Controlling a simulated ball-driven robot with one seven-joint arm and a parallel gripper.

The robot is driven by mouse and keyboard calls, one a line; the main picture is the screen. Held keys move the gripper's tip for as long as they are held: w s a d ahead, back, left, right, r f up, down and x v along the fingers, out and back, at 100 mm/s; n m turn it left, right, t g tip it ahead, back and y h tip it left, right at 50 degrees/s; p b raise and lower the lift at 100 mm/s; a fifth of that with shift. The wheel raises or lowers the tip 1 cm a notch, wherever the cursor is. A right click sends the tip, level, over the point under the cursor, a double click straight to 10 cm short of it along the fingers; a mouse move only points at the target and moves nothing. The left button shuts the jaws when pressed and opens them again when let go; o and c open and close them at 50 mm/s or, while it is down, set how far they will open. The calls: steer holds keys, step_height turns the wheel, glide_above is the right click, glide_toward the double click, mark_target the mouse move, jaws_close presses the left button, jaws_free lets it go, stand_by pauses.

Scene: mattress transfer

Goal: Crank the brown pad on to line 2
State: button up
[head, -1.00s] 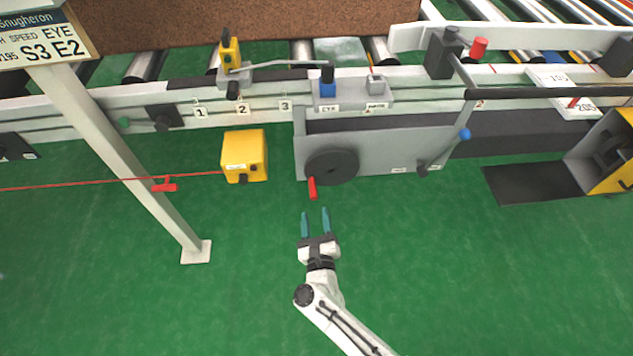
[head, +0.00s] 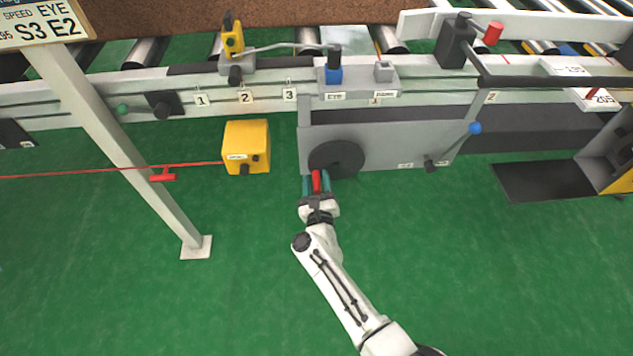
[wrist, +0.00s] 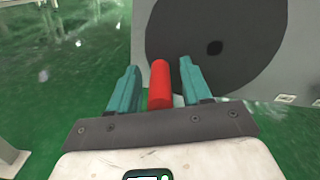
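The brown pad (head: 240,14) lies on the rollers at the top of the head view; only part of it shows. Below it, the black crank disc (head: 337,158) with a red handle (head: 316,182) sits on the grey housing (head: 410,145). The wrist view also shows the disc (wrist: 248,40) and the red handle (wrist: 160,85). My gripper (head: 316,184) has its teal fingers on either side of the red handle. In the wrist view my gripper (wrist: 159,88) is open, with small gaps beside the handle. Number plates 1 (head: 201,100), 2 (head: 246,97) and 3 (head: 290,95) line the rail.
A yellow box (head: 246,146) hangs left of the disc. A red cord (head: 100,172) runs to it past a white post (head: 125,150). A blue-knobbed lever (head: 475,128) is on the right of the housing. The green floor (head: 480,270) is clear.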

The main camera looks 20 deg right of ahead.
jaws_close()
stand_by(0.4)
steer(key=shift+b, duration=0.3)
